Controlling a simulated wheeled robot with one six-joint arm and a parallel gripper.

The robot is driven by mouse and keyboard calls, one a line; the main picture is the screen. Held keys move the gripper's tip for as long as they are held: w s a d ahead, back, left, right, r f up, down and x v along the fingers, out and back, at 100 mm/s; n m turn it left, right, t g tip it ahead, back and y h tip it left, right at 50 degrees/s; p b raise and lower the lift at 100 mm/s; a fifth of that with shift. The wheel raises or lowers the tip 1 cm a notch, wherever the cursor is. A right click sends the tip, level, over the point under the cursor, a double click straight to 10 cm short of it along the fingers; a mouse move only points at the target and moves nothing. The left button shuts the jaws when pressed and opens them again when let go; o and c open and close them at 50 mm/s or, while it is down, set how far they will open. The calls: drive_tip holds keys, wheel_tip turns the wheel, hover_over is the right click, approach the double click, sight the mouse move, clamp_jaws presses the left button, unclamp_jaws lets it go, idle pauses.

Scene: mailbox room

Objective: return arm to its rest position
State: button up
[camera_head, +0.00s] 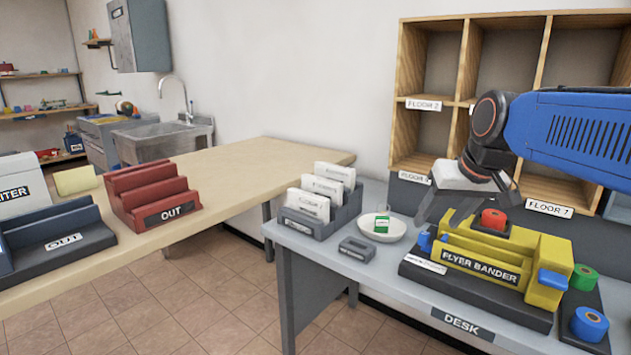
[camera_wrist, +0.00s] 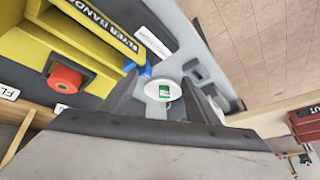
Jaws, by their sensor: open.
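My blue arm reaches in from the right. In the wrist view my gripper (camera_wrist: 168,103) shows two spread dark fingers. Below and between them in that view is a white dish (camera_wrist: 163,90) with a green-and-white item on it. The same dish (camera_head: 398,232) stands on the desk left of my gripper in the head view.
The pigeonholes (camera_head: 458,75) stand close behind my gripper. A red knob (camera_head: 494,219) tops the bander; green (camera_head: 583,277) and blue (camera_head: 589,325) rolls lie at its right. A grey rack (camera_head: 322,217) with envelopes and a red OUT tray (camera_head: 150,195) stand farther left.

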drive_tip(key=s+d+f+h, duration=0.1)
drive_tip(key=s+f, duration=1.6)
drive_tip(key=s, duration=0.3)
drive_tip(key=shift+s+d+f+g, duration=0.25)
drive_tip(key=shift+s+d+g, duration=0.05)
drive_tip(key=shift+d+g, duration=0.1)
drive_tip(key=shift+c, duration=0.2)
